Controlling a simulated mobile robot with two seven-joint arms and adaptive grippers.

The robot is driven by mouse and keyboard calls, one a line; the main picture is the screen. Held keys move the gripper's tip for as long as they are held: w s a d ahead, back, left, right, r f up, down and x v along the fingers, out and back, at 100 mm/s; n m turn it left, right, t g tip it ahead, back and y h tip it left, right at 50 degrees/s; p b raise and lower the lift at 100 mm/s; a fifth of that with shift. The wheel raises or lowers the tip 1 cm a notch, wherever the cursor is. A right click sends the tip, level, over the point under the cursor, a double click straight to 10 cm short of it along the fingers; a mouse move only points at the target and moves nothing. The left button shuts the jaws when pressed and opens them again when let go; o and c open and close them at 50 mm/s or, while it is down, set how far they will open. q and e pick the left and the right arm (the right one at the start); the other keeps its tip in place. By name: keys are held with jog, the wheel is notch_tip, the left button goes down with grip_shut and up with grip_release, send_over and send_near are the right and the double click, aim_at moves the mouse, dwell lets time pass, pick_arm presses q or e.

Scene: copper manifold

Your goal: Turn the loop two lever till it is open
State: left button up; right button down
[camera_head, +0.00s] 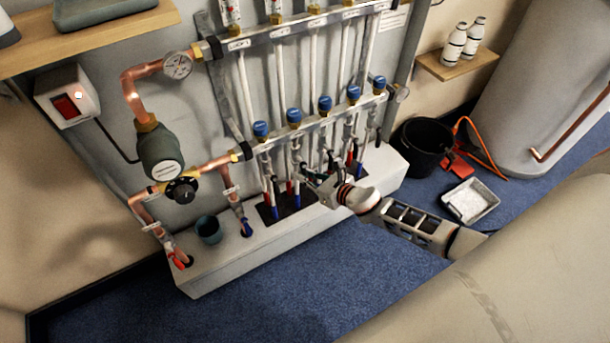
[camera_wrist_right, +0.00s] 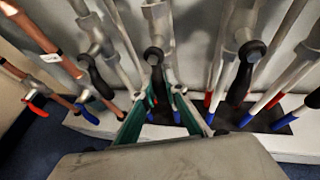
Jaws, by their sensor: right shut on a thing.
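The manifold's lower bar (camera_head: 318,122) carries a row of blue caps, with valves and black levers below. The loop two lever (camera_wrist_right: 157,76), black, hangs down from the second valve from the left in the right wrist view. My right gripper (camera_head: 308,178) reaches in from the right below the lower bar. In the wrist view its green fingers (camera_wrist_right: 166,92) stand on either side of this lever's lower end and are shut on it. The lever's exact angle to its pipe is hard to tell. My left gripper is not in view.
Neighbouring black levers (camera_wrist_right: 101,80) and (camera_wrist_right: 243,75) hang close on both sides. Red and blue pipe ends stand below them on a white plinth (camera_head: 240,262). A black bucket (camera_head: 425,148) and white tray (camera_head: 470,201) are at right. The blue carpet in front is clear.

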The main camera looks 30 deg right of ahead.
jog(key=shift+d, duration=0.15)
jog(key=c, duration=2)
grip_release()
jog(key=v, duration=1.2)
jog(key=shift+f, duration=0.1)
